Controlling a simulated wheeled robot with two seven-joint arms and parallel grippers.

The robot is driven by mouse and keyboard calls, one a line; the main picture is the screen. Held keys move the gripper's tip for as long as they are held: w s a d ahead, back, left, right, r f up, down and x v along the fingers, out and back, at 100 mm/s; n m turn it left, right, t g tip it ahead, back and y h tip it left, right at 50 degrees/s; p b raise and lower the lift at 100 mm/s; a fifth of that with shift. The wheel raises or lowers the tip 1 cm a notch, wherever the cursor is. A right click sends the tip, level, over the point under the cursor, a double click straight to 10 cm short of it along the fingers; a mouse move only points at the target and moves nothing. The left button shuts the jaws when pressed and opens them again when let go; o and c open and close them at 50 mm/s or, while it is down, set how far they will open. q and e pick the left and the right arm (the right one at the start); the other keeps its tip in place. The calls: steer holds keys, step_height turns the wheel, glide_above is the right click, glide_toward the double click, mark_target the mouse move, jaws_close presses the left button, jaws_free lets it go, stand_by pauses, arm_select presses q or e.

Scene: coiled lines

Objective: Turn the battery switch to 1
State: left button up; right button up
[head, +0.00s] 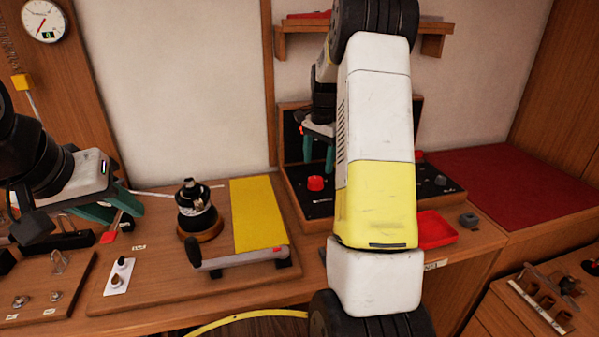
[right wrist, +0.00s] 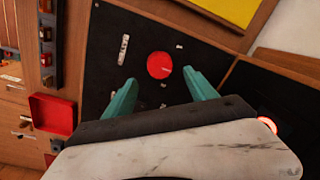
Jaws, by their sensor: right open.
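The battery switch, a round red knob (head: 315,183), sits on a low black panel (head: 345,200) in a wooden console. In the right wrist view the knob (right wrist: 160,66) shows a small pale mark at its right edge; the small labels around it are too blurred to read. My right gripper (head: 318,164) is open above the knob. In the right wrist view its teal fingers (right wrist: 160,80) stand apart on either side of the knob, with no contact visible. My left gripper (head: 118,208) hangs over the left bench; its opening is unclear.
The console's upright panel (head: 292,130) rises behind, with a glowing red lamp (right wrist: 267,124). My right arm hides much of the console.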

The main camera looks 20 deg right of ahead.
mark_target(316, 179)
step_height(316, 179, down, 7)
steer(key=shift+w+a+r, duration=0.1)
steer(key=shift+a+r, duration=0.05)
steer(key=shift+r, duration=0.05)
steer(key=c, duration=1.4)
